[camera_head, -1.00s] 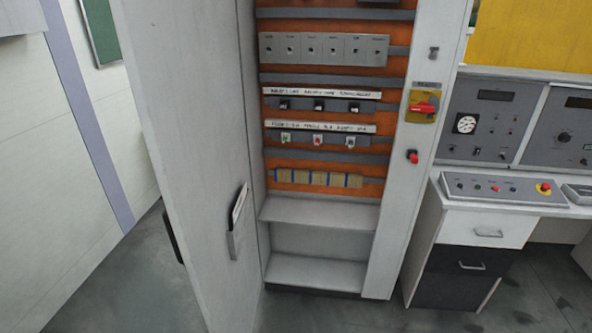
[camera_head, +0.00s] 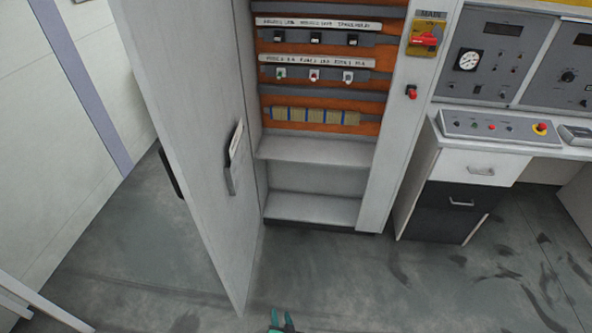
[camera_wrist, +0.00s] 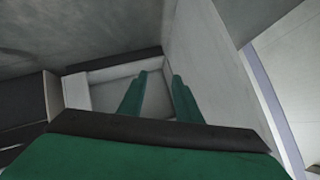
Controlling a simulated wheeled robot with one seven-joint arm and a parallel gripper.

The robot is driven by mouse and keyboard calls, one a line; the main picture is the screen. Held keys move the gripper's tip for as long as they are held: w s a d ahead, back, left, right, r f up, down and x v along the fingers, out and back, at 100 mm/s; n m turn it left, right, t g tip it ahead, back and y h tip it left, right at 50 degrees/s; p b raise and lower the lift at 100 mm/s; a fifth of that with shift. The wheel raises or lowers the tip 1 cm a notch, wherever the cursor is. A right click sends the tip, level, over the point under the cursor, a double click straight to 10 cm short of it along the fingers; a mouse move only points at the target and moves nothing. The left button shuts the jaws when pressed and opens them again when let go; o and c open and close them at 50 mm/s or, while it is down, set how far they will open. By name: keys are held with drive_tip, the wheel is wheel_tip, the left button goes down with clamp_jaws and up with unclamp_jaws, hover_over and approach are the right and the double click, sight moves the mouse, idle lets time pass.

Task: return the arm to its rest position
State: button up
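My gripper (camera_head: 281,316) shows only as green fingertips at the bottom edge of the head view, low in front of the open cabinet (camera_head: 313,208). In the wrist view the two green fingers of my gripper (camera_wrist: 157,76) stand apart with nothing between them, so it is open and empty. The rest of my arm is hidden below the head view.
The cabinet door (camera_head: 193,130) stands open at the left, with a document pocket (camera_head: 234,165) on it. A control desk (camera_head: 480,165) with drawers stands at the right. The floor (camera_head: 400,290) in front is clear.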

drive_tip(key=s+d+r+n+t, duration=0.1)
drive_tip(key=s+d+r, duration=0.3)
drive_tip(key=s+r, duration=0.3)
drive_tip(key=s+d+r+n+t, duration=0.1)
drive_tip(key=s+d+r+n, duration=0.1)
drive_tip(key=s+d+r, duration=0.45)
drive_tip(key=s+a+r+t+h, duration=0.1)
drive_tip(key=s+a+r, duration=0.1)
drive_tip(key=s+r, duration=0.5)
drive_tip(key=s+a+r+t+h, duration=0.1)
drive_tip(key=s+a+r+t, duration=0.1)
drive_tip(key=s+r, duration=0.6)
wheel_tip(320, 180, up, 8)
drive_tip(key=shift+a+f, duration=0.1)
drive_tip(key=shift+a, duration=0.5)
